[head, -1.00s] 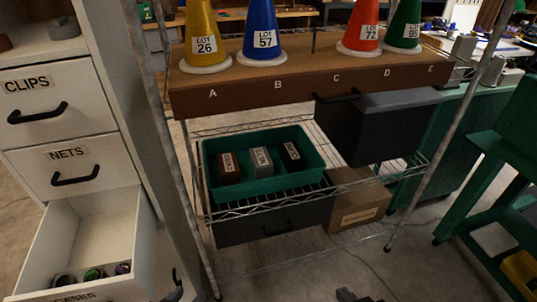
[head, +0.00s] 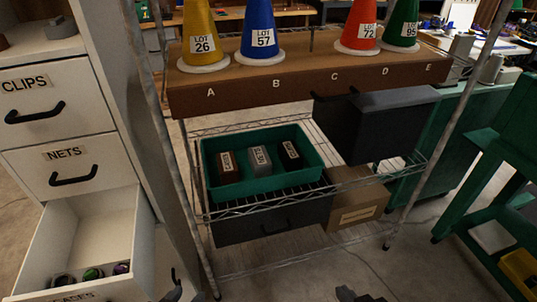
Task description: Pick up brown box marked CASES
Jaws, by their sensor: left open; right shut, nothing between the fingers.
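A small brown box (head: 227,166) with a white label stands in the green bin (head: 213,193) on the wire shelf, at the left of a row of three. Its label is turned and too small to read surely. A grey box (head: 260,160) stands in the middle and a dark box (head: 291,154) at the right. My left gripper (head: 173,289) shows only partly at the bottom edge, open and well below the bin. My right gripper (head: 350,294) shows at the bottom edge, shut and empty, also away from the boxes.
A brown lettered ledge (head: 300,92) with several lot cones overhangs the bin. A black case (head: 385,124) stands right of the bin. A cardboard carton (head: 357,204) is lower down. An open drawer (head: 95,235) juts out at left. Wire-rack posts frame the shelf.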

